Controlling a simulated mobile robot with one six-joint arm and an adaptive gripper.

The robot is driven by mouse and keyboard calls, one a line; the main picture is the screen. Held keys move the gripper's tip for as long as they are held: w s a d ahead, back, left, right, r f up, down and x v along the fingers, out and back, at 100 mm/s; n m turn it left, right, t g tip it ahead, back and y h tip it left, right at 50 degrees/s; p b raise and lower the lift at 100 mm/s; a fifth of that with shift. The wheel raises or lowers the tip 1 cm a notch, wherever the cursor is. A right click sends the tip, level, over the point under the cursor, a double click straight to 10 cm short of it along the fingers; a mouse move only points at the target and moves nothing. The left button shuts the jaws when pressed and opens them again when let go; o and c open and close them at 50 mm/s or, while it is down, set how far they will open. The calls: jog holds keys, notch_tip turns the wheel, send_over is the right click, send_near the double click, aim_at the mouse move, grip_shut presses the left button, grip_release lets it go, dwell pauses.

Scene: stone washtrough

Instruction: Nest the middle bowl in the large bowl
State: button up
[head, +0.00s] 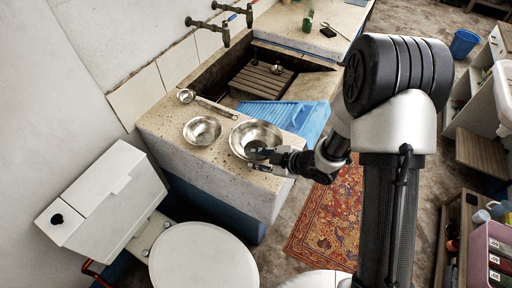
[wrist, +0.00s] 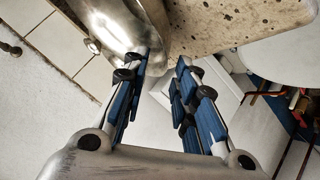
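The large metal bowl (head: 268,131) stands upright on the speckled stone ledge. The smaller metal bowl (head: 202,130), which I take as the middle bowl, stands upright to its left, apart from it. My gripper (head: 258,158) is at the near right rim of the large bowl, one finger over its inside and the other on the near side. In the wrist view the fingers (wrist: 163,60) are apart, with a shiny bowl wall (wrist: 105,22) close by the left fingertip. I cannot tell whether they touch the bowl.
A ladle (head: 208,104) lies behind the bowls. Two taps (head: 222,32) stick out from the wall. A toilet (head: 203,258) stands in front of the ledge (head: 170,112).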

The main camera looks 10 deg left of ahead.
jog(key=b+x, duration=0.2)
jog(key=x, duration=0.3)
jog(key=shift+a+f, duration=0.15)
jog(key=shift+f, duration=0.05)
jog(key=shift+r, duration=0.1)
jog(key=shift+c, duration=0.3)
grip_shut()
